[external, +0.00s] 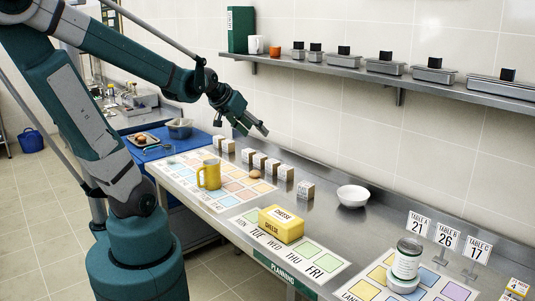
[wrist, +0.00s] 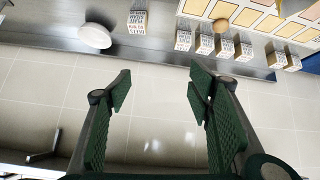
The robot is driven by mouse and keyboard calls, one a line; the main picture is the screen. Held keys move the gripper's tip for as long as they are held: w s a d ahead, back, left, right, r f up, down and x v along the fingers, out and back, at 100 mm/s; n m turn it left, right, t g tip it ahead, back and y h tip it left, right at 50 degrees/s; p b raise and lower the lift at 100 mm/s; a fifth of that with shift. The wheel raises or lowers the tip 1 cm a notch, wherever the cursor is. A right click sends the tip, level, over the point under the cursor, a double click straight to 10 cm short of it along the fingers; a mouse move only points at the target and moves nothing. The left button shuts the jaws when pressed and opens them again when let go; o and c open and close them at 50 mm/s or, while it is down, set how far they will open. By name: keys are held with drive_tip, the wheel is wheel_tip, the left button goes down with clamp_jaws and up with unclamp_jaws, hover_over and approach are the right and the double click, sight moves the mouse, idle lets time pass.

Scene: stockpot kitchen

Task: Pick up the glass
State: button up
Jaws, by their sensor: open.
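I cannot make out a clear drinking glass in either view. My gripper (external: 257,130) is raised above the back of the counter, near the tiled wall and below the shelf. In the wrist view my gripper (wrist: 161,78) has its two green fingers wide apart with nothing between them.
Several small printed blocks (external: 305,190) line the counter's back, near a white bowl (external: 352,196). A yellow cheese box (external: 281,224) and a labelled tin (external: 407,260) stand farther forward. The metal shelf (external: 400,77) carries several lidded containers. Bare counter lies around the bowl.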

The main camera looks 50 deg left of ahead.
drive_tip(key=w+a+f+n+t+y+b, duration=0.1)
drive_tip(key=w+a+f+b, duration=0.15)
drive_tip(key=a, duration=0.55)
drive_tip(key=w+a+f+n+t+y+b, duration=0.1)
drive_tip(key=w+a+f, duration=0.25)
drive_tip(key=a, duration=0.45)
drive_tip(key=n+y+b, duration=0.5)
drive_tip(key=y+b, duration=0.3)
hover_over(170, 155)
drive_tip(key=s+d, duration=0.3)
drive_tip(key=s, duration=0.1)
wheel_tip(170, 155, down, 17)
drive_tip(key=shift+s+r, duration=0.2)
drive_tip(key=shift+r, duration=0.05)
drive_tip(key=shift+x, duration=1.4)
drive_tip(key=shift+w+f, duration=0.1)
